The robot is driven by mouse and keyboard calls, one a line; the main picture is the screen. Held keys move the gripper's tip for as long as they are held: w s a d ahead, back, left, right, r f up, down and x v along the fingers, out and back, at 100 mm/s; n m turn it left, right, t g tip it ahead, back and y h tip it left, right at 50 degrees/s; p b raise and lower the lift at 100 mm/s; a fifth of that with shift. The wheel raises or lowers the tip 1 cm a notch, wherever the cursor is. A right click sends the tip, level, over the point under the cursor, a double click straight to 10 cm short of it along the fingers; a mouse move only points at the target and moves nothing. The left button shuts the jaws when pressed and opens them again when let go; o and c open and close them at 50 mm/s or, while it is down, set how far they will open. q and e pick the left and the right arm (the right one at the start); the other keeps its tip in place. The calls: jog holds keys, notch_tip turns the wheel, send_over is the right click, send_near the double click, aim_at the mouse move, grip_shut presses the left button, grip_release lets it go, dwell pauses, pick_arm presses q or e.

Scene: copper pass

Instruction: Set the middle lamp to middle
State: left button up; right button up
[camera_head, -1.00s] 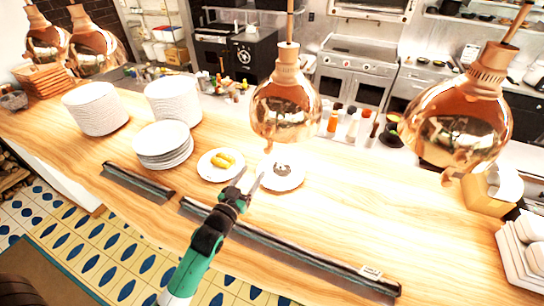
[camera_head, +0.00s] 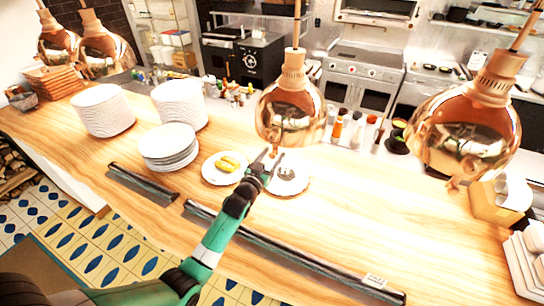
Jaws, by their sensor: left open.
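Several copper lamps hang over the wooden counter. One copper lamp (camera_head: 290,112) hangs near the middle of the view, on a copper-coloured rod above a white plate. Another copper lamp (camera_head: 462,125) hangs to its right, and two more hang at the far left (camera_head: 106,48). I cannot tell for sure which one is the middle lamp. My left gripper (camera_head: 268,158) is open and empty, just below the central lamp's lower rim and over the plate edge. I cannot tell whether it touches the lamp. My right gripper is not in view.
A plate with yellow food (camera_head: 224,167) and a plate with a dark item (camera_head: 291,176) lie under the central lamp. Stacks of white plates (camera_head: 168,145) stand to the left. Dark rails (camera_head: 300,258) run along the counter's front edge.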

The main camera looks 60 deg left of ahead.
pick_arm(q)
grip_shut()
dwell(1.3)
